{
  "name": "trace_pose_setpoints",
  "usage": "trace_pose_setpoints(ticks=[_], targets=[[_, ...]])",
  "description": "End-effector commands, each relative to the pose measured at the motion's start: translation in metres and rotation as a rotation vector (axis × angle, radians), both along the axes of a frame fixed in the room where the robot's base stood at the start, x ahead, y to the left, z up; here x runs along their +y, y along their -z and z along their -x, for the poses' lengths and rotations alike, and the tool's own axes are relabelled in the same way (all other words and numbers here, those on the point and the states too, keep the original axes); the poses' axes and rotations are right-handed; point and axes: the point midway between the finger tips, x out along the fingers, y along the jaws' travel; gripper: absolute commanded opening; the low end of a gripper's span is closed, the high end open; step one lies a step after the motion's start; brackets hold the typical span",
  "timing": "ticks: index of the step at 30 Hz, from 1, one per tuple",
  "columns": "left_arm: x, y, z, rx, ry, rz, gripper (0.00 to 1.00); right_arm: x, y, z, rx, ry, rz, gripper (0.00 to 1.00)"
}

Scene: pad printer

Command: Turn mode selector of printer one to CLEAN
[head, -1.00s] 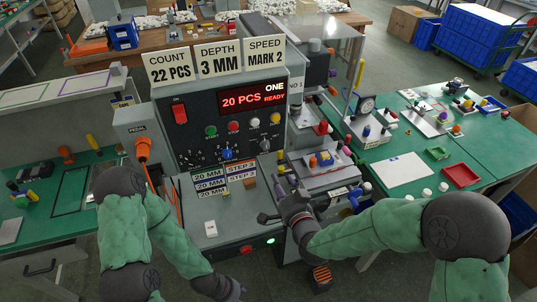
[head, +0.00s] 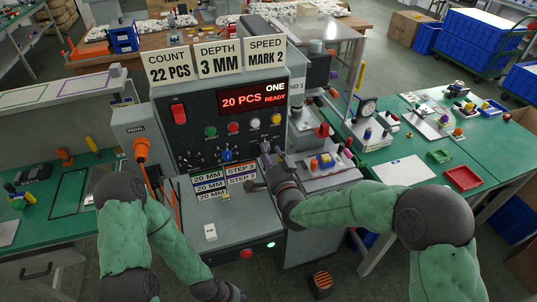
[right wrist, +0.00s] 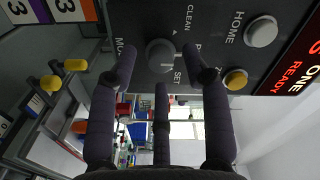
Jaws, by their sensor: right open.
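The mode selector (right wrist: 160,54) is a round grey knob on the dark panel of printer one (head: 190,128), whose display reads "20 PCS READY". In the right wrist view, CLEAN and SET labels surround it; its pointer setting is too unclear to read. My right gripper (head: 268,152) is in front of the panel's lower right and hides the knob in the head view. In the right wrist view the right gripper (right wrist: 162,62) is open, with its dark fingers spread around the knob; contact is unclear. My left gripper (head: 232,293) is low at the bottom edge, mostly hidden.
The HOME button (right wrist: 261,31) and a yellow button (right wrist: 236,78) sit close to the selector. The pad unit with colored knobs (head: 322,162) stands right of the panel. A green table (head: 480,145) with a red tray (head: 463,177) is farther right.

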Motion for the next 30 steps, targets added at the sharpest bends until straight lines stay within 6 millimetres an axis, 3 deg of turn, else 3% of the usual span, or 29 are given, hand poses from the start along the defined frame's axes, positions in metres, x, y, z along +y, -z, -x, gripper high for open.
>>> trace_pose_setpoints(ticks=[12, 18, 30], targets=[[0.0, 0.0009, 0.0, 0.0, 0.0, 0.0, 0.4, 0.0028, 0.0001, -0.008, 0.001, -0.001, 0.0, 0.48], [0.0, 0.0009, 0.0, 0.0, 0.0, 0.0, 0.4, 0.0028, 0.0002, -0.0078, 0.001, -0.001, 0.0, 0.0], [0.0, 0.0014, 0.0001, 0.0, 0.0, 0.0, 0.4, 0.0031, 0.0007, -0.0075, 0.0, -0.001, 0.005, 0.0]])
